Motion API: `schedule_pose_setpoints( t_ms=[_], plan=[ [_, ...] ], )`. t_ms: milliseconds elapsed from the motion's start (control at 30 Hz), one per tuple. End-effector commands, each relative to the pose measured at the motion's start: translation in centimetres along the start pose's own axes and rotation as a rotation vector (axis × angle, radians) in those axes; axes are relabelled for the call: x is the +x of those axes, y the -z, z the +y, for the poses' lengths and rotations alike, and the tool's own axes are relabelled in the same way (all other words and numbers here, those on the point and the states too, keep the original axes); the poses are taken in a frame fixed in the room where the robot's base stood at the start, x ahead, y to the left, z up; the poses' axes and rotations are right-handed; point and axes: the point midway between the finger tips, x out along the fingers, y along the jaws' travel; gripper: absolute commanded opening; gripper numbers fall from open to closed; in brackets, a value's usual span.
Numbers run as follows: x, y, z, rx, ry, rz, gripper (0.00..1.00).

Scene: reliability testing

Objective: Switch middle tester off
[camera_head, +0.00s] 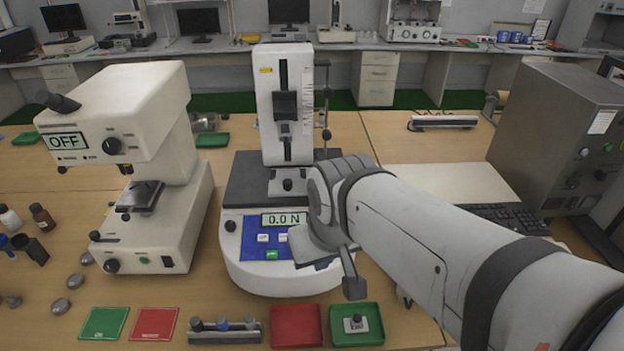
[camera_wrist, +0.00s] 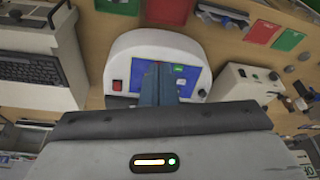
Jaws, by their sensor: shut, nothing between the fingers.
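The middle tester (camera_head: 287,110) is a white machine with a tall column and a rounded base. Its display (camera_head: 284,219) reads 0.0 N above a blue button panel (camera_head: 250,240). My gripper (camera_head: 353,287) is over the right front of this base, hiding the panel's right end. In the wrist view, which looks from the opposite side, my gripper (camera_wrist: 157,68) is shut and empty, its fingers over the blue panel (camera_wrist: 190,79). A red switch (camera_wrist: 117,85) shows on the white base to the left of the fingers, apart from them. Whether the fingers touch the panel, I cannot tell.
A left tester (camera_head: 125,110) has a display reading OFF. A grey box-like machine (camera_head: 560,130) and a keyboard (camera_head: 505,218) are at the right. A red tray (camera_head: 297,326) and a green tray (camera_head: 337,338) holding a small part lie in front of the middle tester.

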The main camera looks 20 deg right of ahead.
Motion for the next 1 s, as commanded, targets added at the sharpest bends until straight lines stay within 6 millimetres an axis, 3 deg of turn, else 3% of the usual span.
schedule_pose_setpoints(
  t_ms=[433,567,733,1000],
  plan=[
    [0.0,0.0,0.0,0.000,0.000,0.000,0.00],
    [-0.1,0.9,0.2,0.008,-0.003,-0.012,0.00],
    [0.1,5.3,1.6,0.052,-0.015,-0.073,0.00],
    [3.0,15.5,6.4,0.146,-0.029,-0.223,0.00]
  ],
)
